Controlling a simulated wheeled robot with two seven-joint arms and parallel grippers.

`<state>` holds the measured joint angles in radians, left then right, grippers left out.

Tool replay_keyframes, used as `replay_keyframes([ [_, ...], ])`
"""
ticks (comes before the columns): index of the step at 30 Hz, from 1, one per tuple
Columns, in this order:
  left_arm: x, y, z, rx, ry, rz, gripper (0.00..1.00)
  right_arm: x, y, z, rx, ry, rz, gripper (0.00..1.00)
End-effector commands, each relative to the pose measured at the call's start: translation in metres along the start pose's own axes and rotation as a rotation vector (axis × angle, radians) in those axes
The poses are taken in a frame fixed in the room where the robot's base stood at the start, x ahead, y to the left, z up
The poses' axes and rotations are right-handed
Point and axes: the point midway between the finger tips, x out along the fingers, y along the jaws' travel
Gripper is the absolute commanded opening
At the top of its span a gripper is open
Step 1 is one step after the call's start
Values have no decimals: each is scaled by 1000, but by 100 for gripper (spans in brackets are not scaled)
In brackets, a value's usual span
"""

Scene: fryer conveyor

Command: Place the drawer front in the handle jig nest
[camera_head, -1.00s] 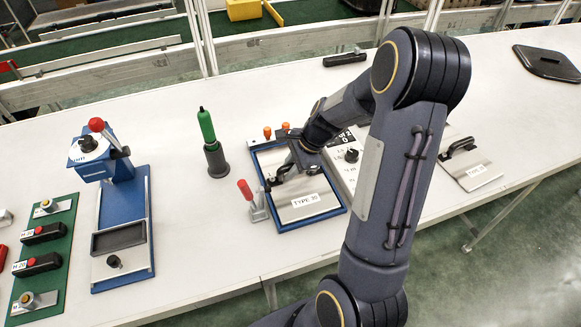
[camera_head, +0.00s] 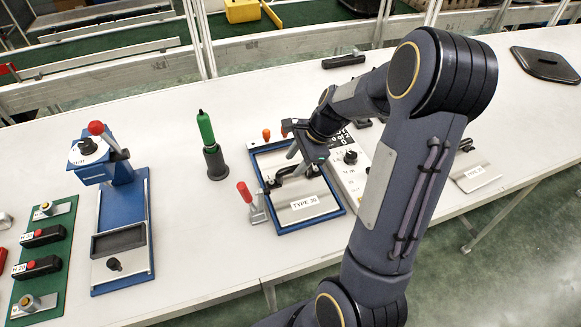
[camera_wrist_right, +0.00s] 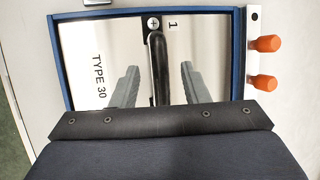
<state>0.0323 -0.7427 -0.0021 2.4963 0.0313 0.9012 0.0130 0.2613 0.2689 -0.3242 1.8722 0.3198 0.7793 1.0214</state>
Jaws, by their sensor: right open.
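The drawer front labelled TYPE 30 (camera_head: 310,206) is a flat silvery plate with a black bar handle. It lies inside the blue frame of the jig nest (camera_head: 325,221) on the table. In the right wrist view the plate (camera_wrist_right: 88,42) lies within the blue rim (camera_wrist_right: 150,13), with its black handle (camera_wrist_right: 157,60) running between my fingers. My right gripper (camera_head: 292,172) is over the plate, its open fingers either side of the handle; the wrist view shows the fingers (camera_wrist_right: 157,85) apart from it. My left gripper is not in view.
A red-handled clamp (camera_head: 247,196) stands at the nest's left side, and orange knobs (camera_wrist_right: 265,62) at its back edge. A green-handled tool (camera_head: 207,132) stands in a dark holder nearby. Another plate (camera_head: 474,177) with a handle lies right. A blue press station (camera_head: 122,215) stands left.

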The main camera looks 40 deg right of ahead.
Motion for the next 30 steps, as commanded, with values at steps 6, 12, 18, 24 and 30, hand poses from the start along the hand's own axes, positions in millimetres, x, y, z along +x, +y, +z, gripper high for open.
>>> replay_keyframes([
  [6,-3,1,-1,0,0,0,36,-48,-1,0,-1,1,-5,41],
  [12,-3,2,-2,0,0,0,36,-72,0,0,-1,1,-2,41],
  [18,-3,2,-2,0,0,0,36,-93,20,32,-206,-28,-32,41],
  [24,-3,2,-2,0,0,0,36,-117,98,105,-873,-38,-124,41],
  [30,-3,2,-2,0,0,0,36,-113,171,138,-1467,48,-187,41],
])
